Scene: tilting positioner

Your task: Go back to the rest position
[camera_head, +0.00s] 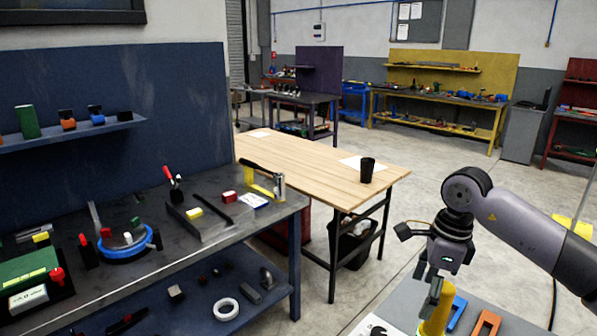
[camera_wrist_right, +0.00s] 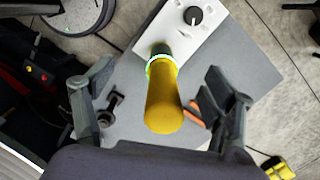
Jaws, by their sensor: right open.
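My right gripper (camera_head: 434,272) is at the lower right of the head view, above a grey table, pointing down. Its two fingers stand wide apart in the right wrist view (camera_wrist_right: 158,105), with nothing gripped between them. A yellow upright cylinder (camera_head: 434,312) is directly below the gripper. In the wrist view the cylinder (camera_wrist_right: 164,105) shows between the open fingers, with gaps on both sides, and a pale green-white ring (camera_wrist_right: 161,62) near its far end. My left gripper is not in view.
The grey table (camera_wrist_right: 245,75) carries a white box with a black knob (camera_wrist_right: 193,16), plus blue (camera_head: 456,311) and orange (camera_head: 487,323) pieces. A wooden table (camera_head: 310,165) with a black cup (camera_head: 367,170) and a cluttered workbench (camera_head: 215,186) stand to the left.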

